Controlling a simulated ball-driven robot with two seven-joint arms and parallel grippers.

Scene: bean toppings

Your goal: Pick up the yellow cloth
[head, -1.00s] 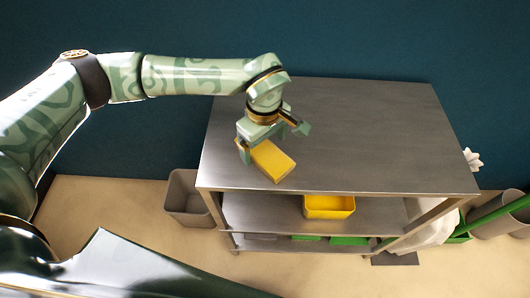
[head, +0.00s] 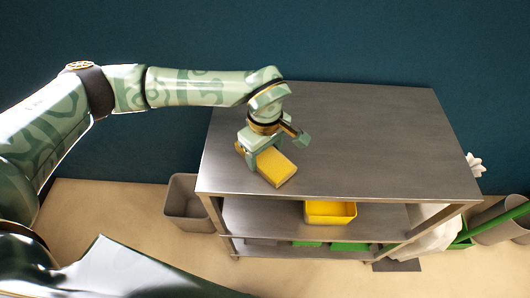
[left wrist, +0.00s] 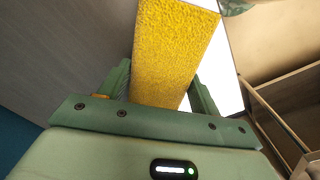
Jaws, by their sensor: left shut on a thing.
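The yellow cloth (head: 277,167) looks like a thick, folded rectangular block, at the front left of the grey metal table top (head: 350,140). My left gripper (head: 270,147) reaches down over the table and is shut on the cloth. In the left wrist view, the rough yellow cloth (left wrist: 172,45) runs between the two green fingers of the gripper (left wrist: 161,88). I cannot tell whether the cloth touches the table or hangs just above it. My right gripper is not in view.
The table top is otherwise bare, with free room to the right. A yellow bin (head: 330,211) sits on the shelf below. A grey bin (head: 187,205) stands on the floor at left. Grey containers (head: 490,222) and a green handle are at right. A dark teal wall is behind.

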